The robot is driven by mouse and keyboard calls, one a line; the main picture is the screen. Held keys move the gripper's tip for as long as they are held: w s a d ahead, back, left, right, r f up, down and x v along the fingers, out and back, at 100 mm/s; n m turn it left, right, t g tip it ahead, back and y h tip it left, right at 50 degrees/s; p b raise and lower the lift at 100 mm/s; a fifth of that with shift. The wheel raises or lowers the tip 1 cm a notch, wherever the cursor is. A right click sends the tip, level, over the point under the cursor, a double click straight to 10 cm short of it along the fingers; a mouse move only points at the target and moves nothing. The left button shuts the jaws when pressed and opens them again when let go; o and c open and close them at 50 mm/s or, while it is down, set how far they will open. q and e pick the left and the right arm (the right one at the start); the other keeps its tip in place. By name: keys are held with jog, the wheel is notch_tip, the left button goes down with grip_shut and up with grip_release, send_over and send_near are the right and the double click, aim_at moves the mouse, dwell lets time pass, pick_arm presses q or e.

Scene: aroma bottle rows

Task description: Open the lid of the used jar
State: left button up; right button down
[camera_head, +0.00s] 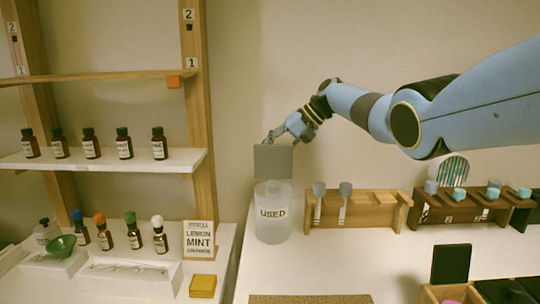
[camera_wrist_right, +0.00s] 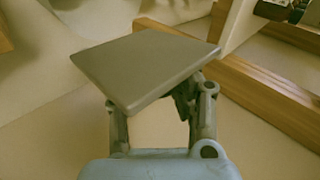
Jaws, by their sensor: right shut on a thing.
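The used jar (camera_head: 272,230) is a frosted, translucent container with a "USED" label, upright on the white counter. A grey square lid (camera_head: 273,162) is directly above the jar's mouth in the head view, its flat face towards the camera. Its lower edge appears close to the jar's rim; I cannot tell whether they touch. My right gripper (camera_head: 275,138) is at the lid's upper edge and shut on it. In the right wrist view the lid (camera_wrist_right: 145,65) lies across the two fingers and hides their tips. The jar is not clearly seen there. My left gripper is not in view.
A wooden rack (camera_head: 350,210) with two grey-topped droppers stands right of the jar, with another rack (camera_head: 465,208) beyond. A sign (camera_head: 199,240) and a yellow block (camera_head: 203,286) stand to the left. Shelves with several brown bottles fill the left side. A cork mat (camera_head: 310,299) lies in front.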

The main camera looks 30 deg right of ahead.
jog(key=shift+w+d+r, duration=0.25)
jog(key=shift+d+r, duration=0.2)
jog(key=shift+r, duration=0.05)
jog(key=c, duration=1.6)
grip_release()
jog(key=o, duration=0.5)
jog(key=shift+s+d+f, duration=0.1)
jog(key=shift+s+d, duration=0.15)
jog(key=shift+s, duration=0.05)
jog(key=shift+w+a+f, duration=0.1)
jog(key=shift+a+f, duration=0.05)
jog(key=shift+a, duration=0.15)
jog(key=v, duration=1.2)
